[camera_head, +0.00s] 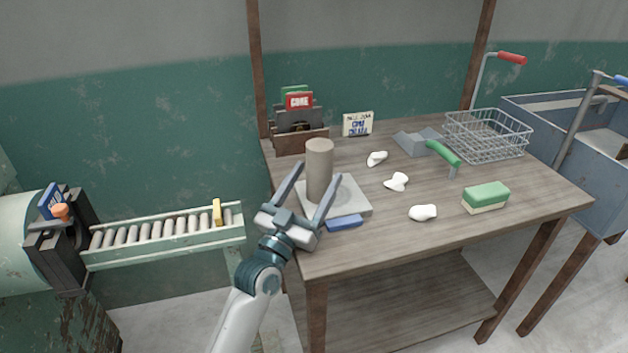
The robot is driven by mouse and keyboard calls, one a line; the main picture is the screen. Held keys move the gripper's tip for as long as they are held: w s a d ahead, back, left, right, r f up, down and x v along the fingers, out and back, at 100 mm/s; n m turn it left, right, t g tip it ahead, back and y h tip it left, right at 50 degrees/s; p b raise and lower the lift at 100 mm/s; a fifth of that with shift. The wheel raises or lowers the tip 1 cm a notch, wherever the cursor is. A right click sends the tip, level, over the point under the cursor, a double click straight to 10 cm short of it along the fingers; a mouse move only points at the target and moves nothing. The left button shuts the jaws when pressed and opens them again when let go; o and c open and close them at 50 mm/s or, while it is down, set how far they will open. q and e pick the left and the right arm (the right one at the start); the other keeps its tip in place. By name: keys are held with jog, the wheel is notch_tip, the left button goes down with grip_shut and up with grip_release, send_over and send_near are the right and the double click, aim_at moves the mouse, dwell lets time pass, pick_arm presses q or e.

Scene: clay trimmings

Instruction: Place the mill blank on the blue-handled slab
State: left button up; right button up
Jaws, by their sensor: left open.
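The mill blank, a grey-brown upright cylinder (319,158), stands on the light grey blue-handled slab (352,200), towards its back left part. The slab lies at the table's left front corner, its blue handle (345,223) facing the front. My left gripper (317,175) is open, with one finger to each side of the cylinder in the picture. The palm is in front of it and hides the slab's near left corner. I cannot tell whether the fingers touch the cylinder. My right gripper is not in view.
A grey slab with a green handle (443,153), several white clay lumps (397,182) and a green sponge (486,197) lie to the right. A wire basket (487,134) stands at the back right. A card holder (300,137) stands at the back left. A roller conveyor (160,233) is left of the table.

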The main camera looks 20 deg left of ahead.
pick_arm(q)
jog(key=shift+s+a+f, duration=0.1)
jog(key=shift+s+f, duration=0.05)
jog(key=shift+s, duration=0.25)
jog(key=s+a, duration=0.2)
jog(key=s, duration=1)
jog(key=shift+a, duration=0.15)
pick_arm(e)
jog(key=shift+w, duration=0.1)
